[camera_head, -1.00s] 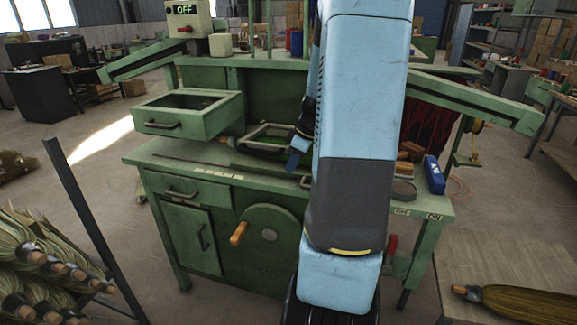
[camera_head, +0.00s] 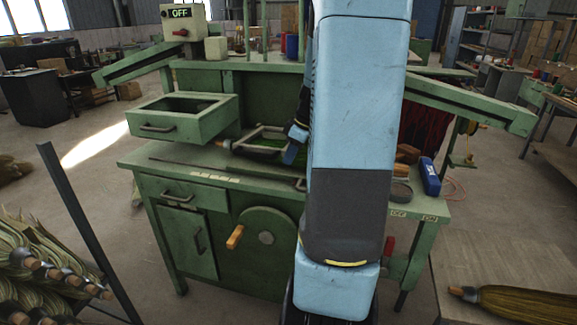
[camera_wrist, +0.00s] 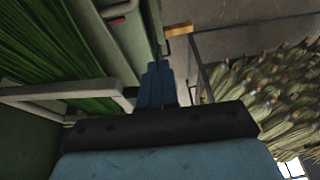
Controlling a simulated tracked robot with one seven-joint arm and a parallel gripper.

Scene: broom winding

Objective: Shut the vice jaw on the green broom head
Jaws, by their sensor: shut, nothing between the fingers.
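The vice jaw, a grey metal frame (camera_head: 259,133), is on the green bench top left of my arm. In the wrist view its bars (camera_wrist: 58,92) cross the left side. The green broom head (camera_wrist: 62,60) lies under and between these bars, its bristles fanned out; in the head view only a little green shows inside the frame. My gripper (camera_wrist: 157,84) is shut and empty, its blue fingertips just right of the frame's bent end. In the head view my gripper (camera_head: 291,153) is at the frame's right end. I cannot tell whether they touch.
The green workbench (camera_head: 155,160) has an open drawer box (camera_head: 180,118) at the left and a control box reading OFF (camera_head: 187,18) above. A wooden crank handle (camera_head: 235,237) is on its front. A blue box (camera_head: 429,176) sits at right.

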